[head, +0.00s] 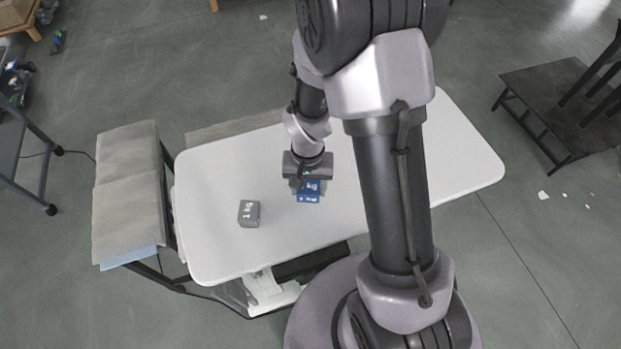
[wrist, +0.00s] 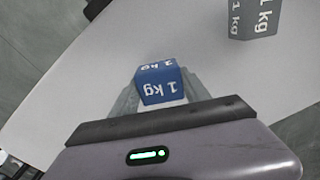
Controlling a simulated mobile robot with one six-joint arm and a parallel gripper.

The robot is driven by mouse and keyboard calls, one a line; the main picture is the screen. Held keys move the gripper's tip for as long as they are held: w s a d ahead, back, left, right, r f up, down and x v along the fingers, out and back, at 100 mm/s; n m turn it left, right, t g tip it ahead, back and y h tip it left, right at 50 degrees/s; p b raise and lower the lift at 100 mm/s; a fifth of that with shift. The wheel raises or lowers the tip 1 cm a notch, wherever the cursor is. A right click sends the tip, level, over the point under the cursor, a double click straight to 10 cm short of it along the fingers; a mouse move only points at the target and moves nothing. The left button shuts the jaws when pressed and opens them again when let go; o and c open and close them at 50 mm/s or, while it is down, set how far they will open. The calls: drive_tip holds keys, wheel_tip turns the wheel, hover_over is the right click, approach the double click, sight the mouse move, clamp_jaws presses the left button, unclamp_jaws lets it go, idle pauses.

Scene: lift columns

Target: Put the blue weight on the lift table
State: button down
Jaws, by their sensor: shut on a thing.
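The blue weight (head: 309,191), a small cube marked in kg, is at the middle of the white lift table (head: 215,240) in the head view. My gripper (head: 306,183) is right above it and shut on it.
A grey 1 kg weight (head: 249,213) stands on the white top to the left; it also shows in the wrist view (wrist: 254,18). A padded grey bench (head: 128,195) is beside the table's left end. A dark platform (head: 560,105) stands at the right. The white top's right part is clear.

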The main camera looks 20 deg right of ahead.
sight(308, 193)
drive_tip(key=shift+w+f+b, duration=0.1)
drive_tip(key=shift+f+b, duration=0.25)
drive_tip(key=shift+f, duration=1)
drive_tip(key=shift+f, duration=0.2)
drive_tip(key=c, duration=0.5)
unclamp_jaws()
